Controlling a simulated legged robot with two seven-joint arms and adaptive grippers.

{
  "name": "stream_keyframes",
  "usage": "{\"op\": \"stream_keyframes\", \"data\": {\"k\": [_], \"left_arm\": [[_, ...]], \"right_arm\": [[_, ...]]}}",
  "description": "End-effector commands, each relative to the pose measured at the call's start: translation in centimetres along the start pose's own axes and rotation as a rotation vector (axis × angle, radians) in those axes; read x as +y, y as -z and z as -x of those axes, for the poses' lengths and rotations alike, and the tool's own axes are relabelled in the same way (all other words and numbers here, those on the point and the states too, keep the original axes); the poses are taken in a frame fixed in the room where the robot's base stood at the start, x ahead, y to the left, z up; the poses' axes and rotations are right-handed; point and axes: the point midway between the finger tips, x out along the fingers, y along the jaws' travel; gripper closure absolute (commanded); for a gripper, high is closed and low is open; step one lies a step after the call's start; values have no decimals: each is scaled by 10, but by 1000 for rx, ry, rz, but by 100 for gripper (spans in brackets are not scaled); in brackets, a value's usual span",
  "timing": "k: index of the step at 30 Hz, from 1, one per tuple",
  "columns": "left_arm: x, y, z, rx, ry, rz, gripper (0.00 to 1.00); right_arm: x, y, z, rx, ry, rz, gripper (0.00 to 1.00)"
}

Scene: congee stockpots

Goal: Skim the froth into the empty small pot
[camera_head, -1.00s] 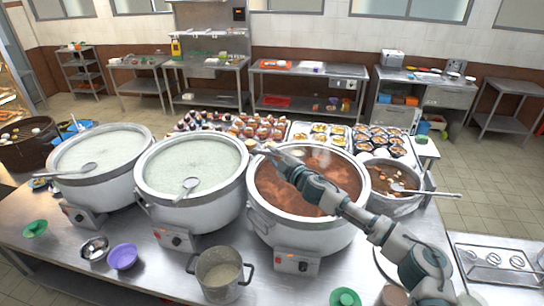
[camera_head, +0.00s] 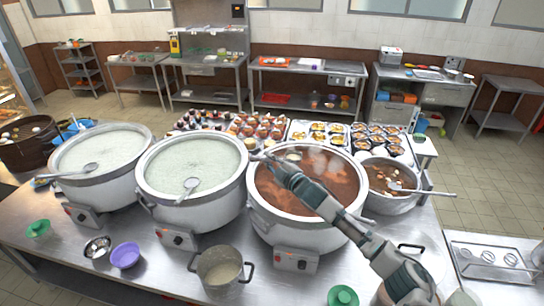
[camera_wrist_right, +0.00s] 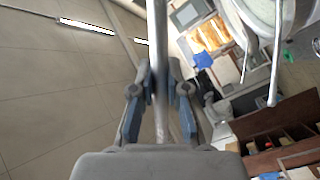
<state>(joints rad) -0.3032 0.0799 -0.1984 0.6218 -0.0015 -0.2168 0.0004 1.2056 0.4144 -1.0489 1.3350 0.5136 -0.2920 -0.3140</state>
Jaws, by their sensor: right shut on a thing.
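The large white stockpot (camera_head: 262,220) at the right of the row holds reddish-brown liquid (camera_head: 325,194) with pale froth patches (camera_head: 318,162) near its far side. My right arm reaches across this pot, and my right gripper (camera_head: 262,157) is by its far-left rim. In the right wrist view my right gripper (camera_wrist_right: 160,95) is shut on a thin metal handle (camera_wrist_right: 157,40). The tool's working end is not clear; a small pale shape in the pot by the gripper may be it. The small grey pot (camera_head: 208,278) with two handles stands in front. My left gripper is not in view.
Two stockpots of white congee (camera_head: 200,208) (camera_head: 85,183) stand to the left, each with a ladle. A smaller pot (camera_head: 392,205) with a ladle is at right. Food trays are behind.

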Motion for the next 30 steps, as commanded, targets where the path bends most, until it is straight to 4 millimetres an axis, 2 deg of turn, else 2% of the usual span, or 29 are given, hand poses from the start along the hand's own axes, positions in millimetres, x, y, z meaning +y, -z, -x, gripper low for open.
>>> {"op": "stream_keyframes", "data": {"k": [6, 30], "left_arm": [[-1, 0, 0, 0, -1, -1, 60], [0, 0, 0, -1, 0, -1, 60]], "right_arm": [[-18, 26, 11, 26, 19, 4, 100], [-78, 107, 56, 110, 89, 3, 100]]}}
